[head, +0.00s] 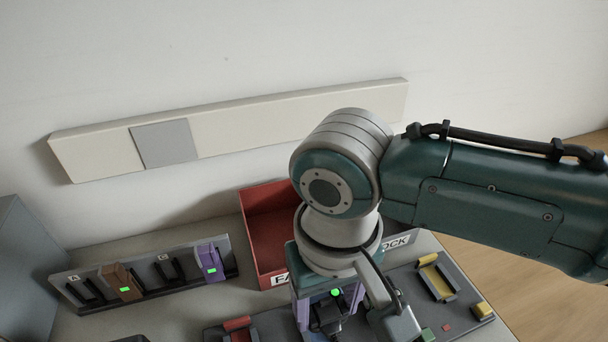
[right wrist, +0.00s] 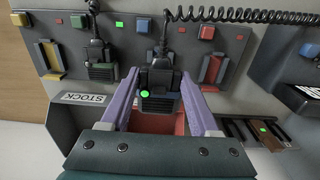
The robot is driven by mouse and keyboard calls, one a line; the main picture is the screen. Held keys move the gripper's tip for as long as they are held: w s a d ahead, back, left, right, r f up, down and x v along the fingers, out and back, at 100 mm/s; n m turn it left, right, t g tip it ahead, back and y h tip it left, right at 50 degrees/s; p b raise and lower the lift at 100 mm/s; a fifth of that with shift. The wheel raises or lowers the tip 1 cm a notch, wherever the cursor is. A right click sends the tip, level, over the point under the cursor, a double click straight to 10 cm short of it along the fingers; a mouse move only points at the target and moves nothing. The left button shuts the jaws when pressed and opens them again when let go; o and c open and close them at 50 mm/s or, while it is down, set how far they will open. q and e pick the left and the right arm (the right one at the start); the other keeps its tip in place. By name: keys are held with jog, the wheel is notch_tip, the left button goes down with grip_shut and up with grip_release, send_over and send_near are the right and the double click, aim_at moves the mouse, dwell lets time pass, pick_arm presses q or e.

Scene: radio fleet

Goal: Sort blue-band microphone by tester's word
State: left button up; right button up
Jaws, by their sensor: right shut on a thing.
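My right gripper (right wrist: 155,105) is shut on a dark microphone (right wrist: 157,82), with one lavender finger on each side of it. A round green light shows at the microphone's near end. A blue square (right wrist: 142,25) is on the grey board just above it; I cannot make out a blue band on the microphone itself. In the head view my right gripper (head: 329,316) points down over the board, and its wrist hides much of the microphone. Another dark microphone (right wrist: 100,62) rests on the board under a green square (right wrist: 80,22). My left gripper is not in view.
A red bin (head: 262,232) with a partly hidden label stands behind the gripper. A STOCK label (right wrist: 85,98) marks a grey bin beside it. A coiled cord (right wrist: 240,14) crosses the board.

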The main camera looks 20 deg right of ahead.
aim_at(323, 325)
jog(key=shift+w+r, duration=0.15)
jog(key=shift+w, duration=0.1)
jog(key=shift+s, duration=0.2)
jog(key=shift+p, duration=0.4)
notch_tip(323, 325, down, 6)
jog(key=b, duration=0.4)
jog(key=shift+r, duration=0.1)
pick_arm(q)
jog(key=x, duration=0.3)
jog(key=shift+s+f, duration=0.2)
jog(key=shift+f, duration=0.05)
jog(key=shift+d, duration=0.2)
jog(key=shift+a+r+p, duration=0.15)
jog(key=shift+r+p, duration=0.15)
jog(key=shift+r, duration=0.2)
pick_arm(e)
jog(key=shift+w, duration=0.1)
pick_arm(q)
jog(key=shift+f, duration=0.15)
pick_arm(e)
jog(key=shift+f, duration=0.25)
pick_arm(q)
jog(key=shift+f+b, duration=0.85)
jog(key=shift+b, duration=0.15)
pick_arm(e)
jog(key=shift+f, duration=1.05)
